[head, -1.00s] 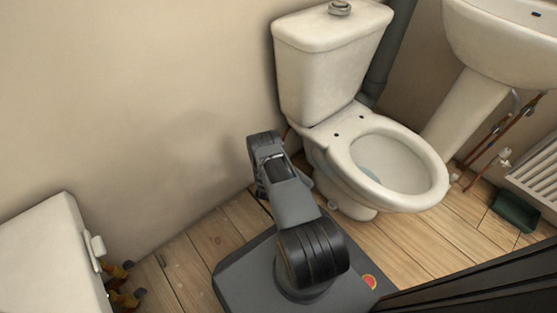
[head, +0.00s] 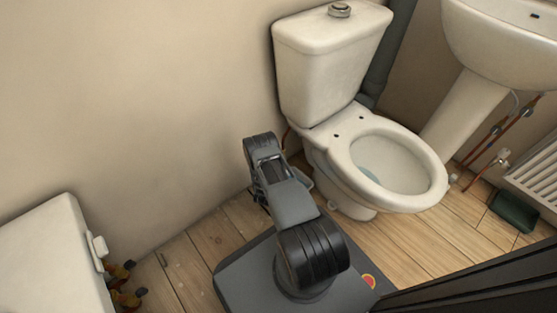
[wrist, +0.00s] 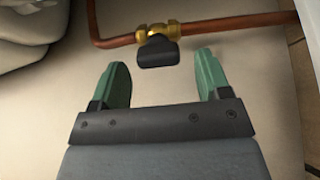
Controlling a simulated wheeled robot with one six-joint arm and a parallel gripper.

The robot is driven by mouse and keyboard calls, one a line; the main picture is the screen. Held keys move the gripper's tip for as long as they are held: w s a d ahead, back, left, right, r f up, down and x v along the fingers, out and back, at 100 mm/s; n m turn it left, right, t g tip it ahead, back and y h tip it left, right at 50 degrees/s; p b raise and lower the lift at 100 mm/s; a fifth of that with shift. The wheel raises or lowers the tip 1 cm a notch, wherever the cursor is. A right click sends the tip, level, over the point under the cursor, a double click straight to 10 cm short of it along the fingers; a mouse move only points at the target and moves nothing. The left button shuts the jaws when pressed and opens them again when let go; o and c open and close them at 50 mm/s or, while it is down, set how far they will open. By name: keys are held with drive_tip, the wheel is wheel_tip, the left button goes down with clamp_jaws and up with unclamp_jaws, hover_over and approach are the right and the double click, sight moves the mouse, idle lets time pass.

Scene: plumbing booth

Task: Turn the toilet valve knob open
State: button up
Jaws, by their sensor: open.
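In the wrist view a brass valve (wrist: 158,33) sits on a copper pipe (wrist: 225,27) running along the wall. Its dark knob (wrist: 158,52) points toward my gripper. My gripper (wrist: 163,68) has two green fingers, spread apart and empty. The knob lies between the fingertip lines, just beyond them, with a gap on each side; I see no contact. In the head view my arm reaches down beside the toilet (head: 335,75), near the wall. The valve and the gripper fingers are hidden there behind my arm.
The toilet bowl (head: 395,165) stands right of my arm. A white cabinet-like unit (head: 45,255) with valves is at lower left. The sink (head: 505,40), its pipes and a radiator (head: 535,180) are at right. Some wooden floor (head: 215,235) is free left of my base.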

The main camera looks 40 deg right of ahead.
drive_tip(key=p+v, duration=0.3)
drive_tip(key=v, duration=0.8)
drive_tip(key=shift+s+a, duration=0.2)
drive_tip(key=shift+a, duration=0.15)
